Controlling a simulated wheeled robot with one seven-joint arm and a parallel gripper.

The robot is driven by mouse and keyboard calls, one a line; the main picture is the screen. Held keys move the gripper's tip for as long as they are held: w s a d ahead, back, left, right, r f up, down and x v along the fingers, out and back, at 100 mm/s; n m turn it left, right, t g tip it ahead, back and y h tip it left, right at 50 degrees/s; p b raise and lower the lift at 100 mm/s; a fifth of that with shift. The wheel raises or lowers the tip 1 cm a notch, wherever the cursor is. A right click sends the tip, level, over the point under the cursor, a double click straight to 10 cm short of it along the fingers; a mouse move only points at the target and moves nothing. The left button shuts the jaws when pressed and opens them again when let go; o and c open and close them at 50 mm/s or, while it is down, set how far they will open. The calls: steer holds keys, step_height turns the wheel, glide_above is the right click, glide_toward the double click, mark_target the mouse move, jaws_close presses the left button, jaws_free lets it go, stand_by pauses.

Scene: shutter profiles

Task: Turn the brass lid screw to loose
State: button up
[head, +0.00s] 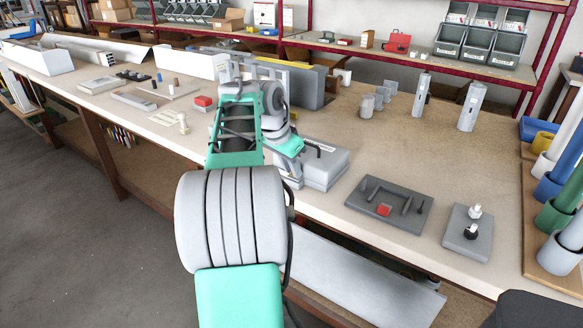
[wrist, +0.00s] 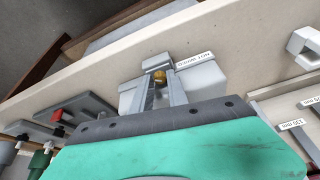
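The brass lid screw (wrist: 160,76) shows as a small golden knob in the wrist view, between the tips of my gripper's two grey fingers (wrist: 160,87). The fingers are apart, one on each side of it. I cannot tell whether they touch it. The screw is on a pale grey box (wrist: 208,80) with a white printed label beside the fingers. In the head view the grey box (head: 326,168) stands near the bench's front edge, partly behind my gripper (head: 291,172). There the screw is hidden by my arm.
Right of the box lie a dark grey tray (head: 403,212) with a red block and a grey plate (head: 466,238) with black and white knobs. Two grey upright profiles (head: 470,106) stand farther back.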

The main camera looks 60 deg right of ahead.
jaws_close()
steer(key=shift+s+f+n+t+b, duration=0.2)
steer(key=shift+f+n+t+b, duration=0.15)
steer(key=shift+n+b, duration=0.65)
steer(key=shift+s+r+n+t+b, duration=0.15)
steer(key=shift+n+t+b, duration=0.3)
steer(key=shift+n+b, duration=0.45)
steer(key=shift+r+n, duration=0.25)
steer(key=shift+n, duration=0.35)
steer(key=shift+o, duration=2.3)
jaws_free()
